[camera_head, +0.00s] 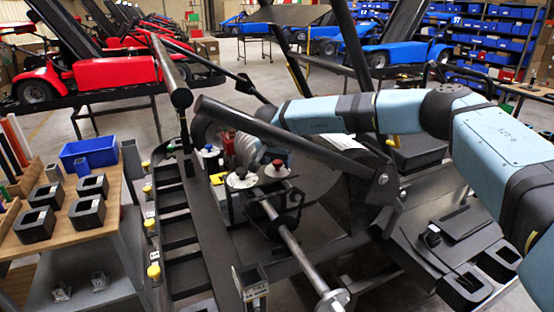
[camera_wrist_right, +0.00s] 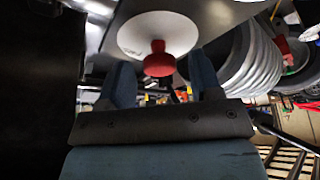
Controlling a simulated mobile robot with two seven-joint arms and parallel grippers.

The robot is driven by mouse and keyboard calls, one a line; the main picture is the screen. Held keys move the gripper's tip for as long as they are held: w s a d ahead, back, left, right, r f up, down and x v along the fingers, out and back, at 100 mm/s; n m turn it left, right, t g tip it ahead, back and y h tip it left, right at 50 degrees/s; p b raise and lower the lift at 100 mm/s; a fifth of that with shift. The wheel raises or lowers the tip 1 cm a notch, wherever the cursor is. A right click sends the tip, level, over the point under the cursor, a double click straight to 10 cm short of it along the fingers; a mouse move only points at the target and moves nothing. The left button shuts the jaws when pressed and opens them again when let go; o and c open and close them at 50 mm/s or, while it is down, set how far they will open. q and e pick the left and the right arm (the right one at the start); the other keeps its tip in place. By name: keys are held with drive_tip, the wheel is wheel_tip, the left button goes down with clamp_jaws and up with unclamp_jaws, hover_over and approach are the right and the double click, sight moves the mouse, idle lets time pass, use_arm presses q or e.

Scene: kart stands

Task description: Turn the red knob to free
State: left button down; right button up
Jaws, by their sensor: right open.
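The red knob (camera_head: 277,164) stands on a white round plate on the kart's dark frame, near the middle of the head view. In the right wrist view the red knob (camera_wrist_right: 158,60) and its white plate (camera_wrist_right: 135,35) are close ahead. My right gripper (camera_wrist_right: 162,66) is open, with one finger on each side of the knob's line; I cannot tell whether either finger touches it. In the head view my right gripper (camera_head: 271,152) is just behind and above the knob, partly covered by a dark frame bar. My left gripper is not in view.
A white plate with a dark knob (camera_head: 241,176) and one with a blue knob (camera_head: 209,150) are left of the red knob. A dark diagonal bar (camera_head: 290,138) crosses before my right wrist. A wooden table (camera_head: 65,225) with a blue bin (camera_head: 88,152) stands left.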

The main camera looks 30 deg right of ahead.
drive_tip(key=shift+c, duration=0.2)
drive_tip(key=c, duration=0.9)
drive_tip(key=shift+m, duration=0.3)
drive_tip(key=m+g+h, duration=0.1)
drive_tip(key=m, duration=0.1)
drive_tip(key=shift+m, duration=0.3)
drive_tip(key=m+g, duration=0.1)
drive_tip(key=m, duration=0.1)
drive_tip(key=m+p, duration=0.1)
drive_tip(key=m, duration=0.1)
drive_tip(key=shift+w+a+m+g, duration=0.1)
drive_tip(key=shift+w+m+g, duration=0.05)
drive_tip(key=shift+m+g, duration=0.2)
drive_tip(key=m+g, duration=0.2)
drive_tip(key=m, duration=0.2)
drive_tip(key=shift+w+m, duration=0.1)
drive_tip(key=shift+m, duration=0.15)
drive_tip(key=shift+m+g+y+p, duration=0.35)
drive_tip(key=shift+m+g, duration=0.1)
drive_tip(key=shift+m, duration=1.25)
